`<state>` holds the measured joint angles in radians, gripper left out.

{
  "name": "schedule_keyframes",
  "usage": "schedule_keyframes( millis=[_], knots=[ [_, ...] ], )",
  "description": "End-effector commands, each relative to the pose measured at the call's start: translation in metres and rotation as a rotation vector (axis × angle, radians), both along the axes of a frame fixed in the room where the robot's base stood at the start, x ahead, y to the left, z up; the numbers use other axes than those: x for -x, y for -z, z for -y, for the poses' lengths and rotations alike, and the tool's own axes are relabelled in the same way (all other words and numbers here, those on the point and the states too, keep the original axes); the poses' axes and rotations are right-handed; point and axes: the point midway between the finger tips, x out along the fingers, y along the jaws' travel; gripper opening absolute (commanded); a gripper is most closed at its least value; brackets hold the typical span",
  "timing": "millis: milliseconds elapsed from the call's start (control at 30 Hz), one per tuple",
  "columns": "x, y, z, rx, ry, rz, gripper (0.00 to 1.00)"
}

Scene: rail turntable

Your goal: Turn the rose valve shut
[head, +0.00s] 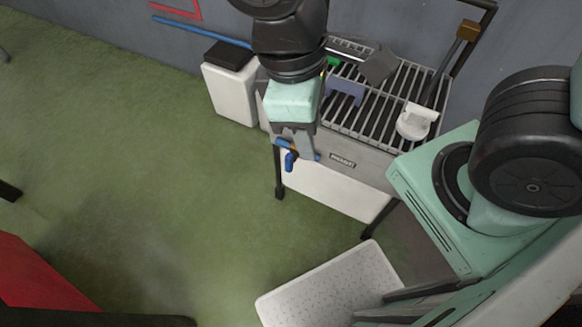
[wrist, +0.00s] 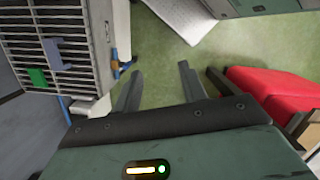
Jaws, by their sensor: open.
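A blue tap-like handle (head: 290,161) hangs at the front of a grey grated bench (head: 370,165), near its left corner. No rose-coloured valve shows; I cannot tell whether this handle is the rose valve. In the wrist view a small blue and orange fitting (wrist: 122,68) is on the bench side, left of my fingers. My gripper (head: 296,150) is close to the handle in the head view and partly covers the fitting there. In the wrist view my gripper (wrist: 160,82) has its two fingers well apart, with only green floor between them.
A white perforated tray (head: 325,287) lies on the floor in front. A white box with a black top (head: 230,85) stands left of the bench. Purple (head: 345,92) and green (head: 334,62) pieces and a white round fitting (head: 413,122) are on the grate. A red object (head: 40,275) is lower left.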

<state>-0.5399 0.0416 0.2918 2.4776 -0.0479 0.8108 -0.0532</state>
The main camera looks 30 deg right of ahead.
Motion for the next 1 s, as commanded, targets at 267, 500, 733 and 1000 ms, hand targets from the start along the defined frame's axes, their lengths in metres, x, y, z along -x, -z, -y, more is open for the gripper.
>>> schedule_keyframes(
  millis=[267,500,733,1000],
  knots=[
    [-0.009,0.112,0.008,0.216,-0.240,-0.087,0.42],
    [-0.026,0.189,0.014,0.422,-0.434,-0.133,0.42],
    [-0.047,0.260,0.014,0.639,-0.609,-0.155,0.42],
    [-0.075,0.338,0.002,0.918,-0.797,-0.146,0.42]
  ],
)
